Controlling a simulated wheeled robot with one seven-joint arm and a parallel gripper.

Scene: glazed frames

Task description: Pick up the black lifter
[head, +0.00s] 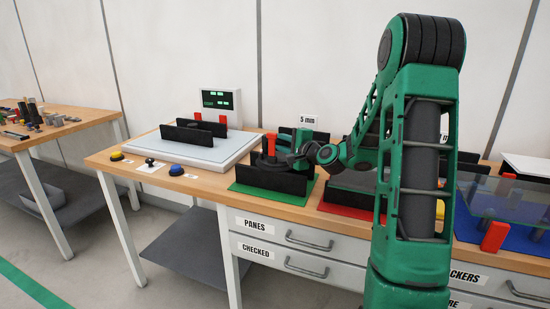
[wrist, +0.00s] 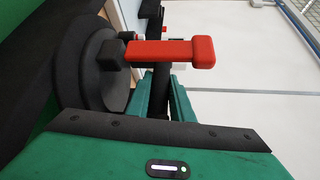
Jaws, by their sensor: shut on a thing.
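The black lifter (head: 267,162) is a dark round cup with a red lever on top. In the head view it is between the dark walls of a rack on the green mat (head: 240,188). In the wrist view its round black body (wrist: 85,65) fills the left and its red lever (wrist: 165,51) points right. My gripper (head: 293,158) reaches in from the right at the lifter. In the wrist view its green fingers (wrist: 160,95) are shut on the lifter's dark handle. The lifter's underside is hidden, so I cannot tell whether it touches what is below.
A white platform (head: 165,150) with a black rack and a display (head: 222,101) stands to the left. Yellow (head: 117,156), black (head: 150,161) and blue (head: 176,170) buttons line the front edge. My arm partly hides a red mat (head: 345,211); a glass pane (head: 505,198) is at right.

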